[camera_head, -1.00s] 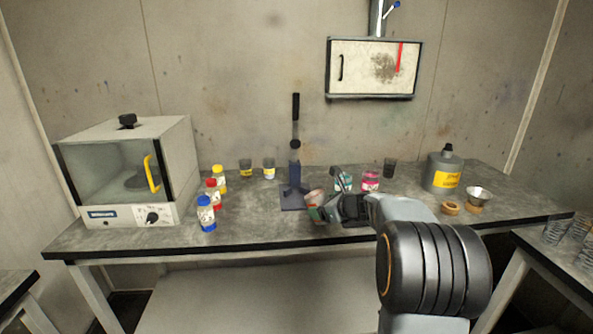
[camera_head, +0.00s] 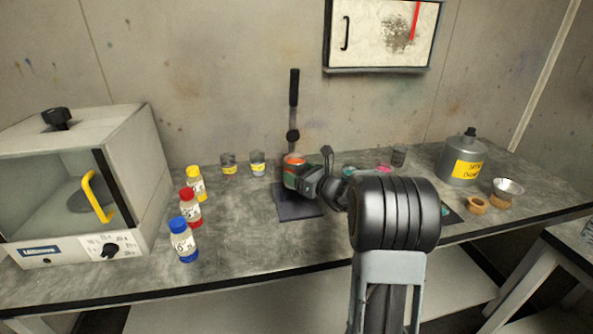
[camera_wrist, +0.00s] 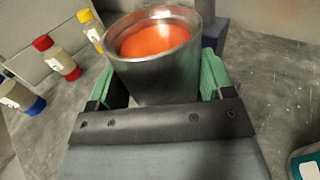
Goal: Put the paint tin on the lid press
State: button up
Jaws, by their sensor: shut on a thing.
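My gripper (camera_head: 306,178) is shut on the paint tin (camera_head: 290,168), an open metal tin with orange paint inside. In the wrist view the tin (camera_wrist: 152,60) is upright or nearly so between the green finger pads. The lid press (camera_head: 293,112) is a dark stand with a tall lever and a flat base plate (camera_head: 293,208). In the head view the tin is in front of the press column, over the back part of the base plate. I cannot tell whether it touches the plate. The tin hides the lower column.
Blue-, red- and yellow-capped bottles (camera_head: 184,240) stand left of the press, beside a white oven (camera_head: 130,160). Right are a grey canister (camera_head: 461,160), a metal bowl (camera_head: 508,188) and a pink-topped tin (camera_head: 384,169).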

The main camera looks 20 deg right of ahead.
jog(key=shift+d+f+b, duration=0.2)
jog(key=shift+f+b, duration=0.7)
jog(key=shift+f, duration=0.45)
jog(key=shift+a+f+b, duration=0.1)
jog(key=shift+f+b, duration=1.05)
jog(key=shift+f, duration=0.7)
jog(key=shift+s+f+b, duration=0.1)
jog(key=shift+f+b, duration=0.2)
jog(key=shift+f, duration=0.05)
jog(key=shift+f, duration=0.25)
